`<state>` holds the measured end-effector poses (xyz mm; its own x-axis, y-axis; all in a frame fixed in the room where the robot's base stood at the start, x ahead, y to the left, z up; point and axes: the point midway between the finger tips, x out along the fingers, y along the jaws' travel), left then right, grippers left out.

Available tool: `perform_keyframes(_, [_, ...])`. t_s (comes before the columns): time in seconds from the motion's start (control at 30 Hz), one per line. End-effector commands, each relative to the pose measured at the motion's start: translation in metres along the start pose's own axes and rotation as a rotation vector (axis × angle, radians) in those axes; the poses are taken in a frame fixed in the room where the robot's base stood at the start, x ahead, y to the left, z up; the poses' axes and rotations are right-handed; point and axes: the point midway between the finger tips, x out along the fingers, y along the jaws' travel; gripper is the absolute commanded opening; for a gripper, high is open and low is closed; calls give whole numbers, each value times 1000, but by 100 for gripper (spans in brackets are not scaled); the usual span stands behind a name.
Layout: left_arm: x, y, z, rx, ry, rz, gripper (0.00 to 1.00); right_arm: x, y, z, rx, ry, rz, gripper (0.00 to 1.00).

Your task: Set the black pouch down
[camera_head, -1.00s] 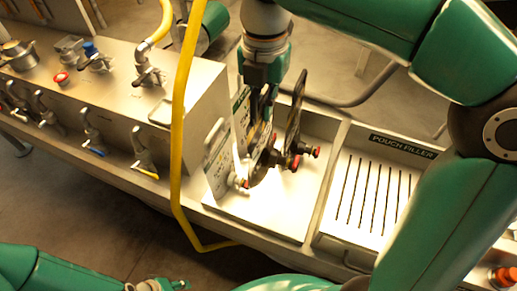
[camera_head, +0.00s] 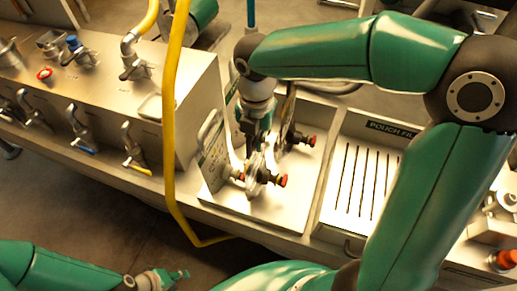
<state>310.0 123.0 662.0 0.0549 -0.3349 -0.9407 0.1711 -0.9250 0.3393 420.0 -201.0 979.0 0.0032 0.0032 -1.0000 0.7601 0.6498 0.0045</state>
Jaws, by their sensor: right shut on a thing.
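My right gripper (camera_head: 262,138) points down into a metal tray bay (camera_head: 285,215) and is shut on a black pouch (camera_head: 256,168). The pouch hangs upright, edge-on, low in the bay, with a red-capped spout (camera_head: 281,181) toward the lower right. I cannot tell whether its bottom touches the tray floor. Another dark upright piece (camera_head: 289,105) stands just behind, partly hidden by my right arm, near a second red cap (camera_head: 311,141). My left gripper (camera_head: 177,275) is at the bottom left, away from the bench and apart from the pouch; its opening is unclear.
A panel with a handle (camera_head: 212,150) stands at the bay's left. A yellow hose (camera_head: 172,120) hangs before the metal cabinet (camera_head: 195,110) with several valves. A red button (camera_head: 507,260) is at lower right.

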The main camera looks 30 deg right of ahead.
Motion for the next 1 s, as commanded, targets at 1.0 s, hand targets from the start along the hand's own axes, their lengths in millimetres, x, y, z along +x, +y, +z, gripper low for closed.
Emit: perform_keyframes(1.0, [3, -1, 0, 0, 0, 0, 40, 44, 0, 0, -1, 1, -1, 31])
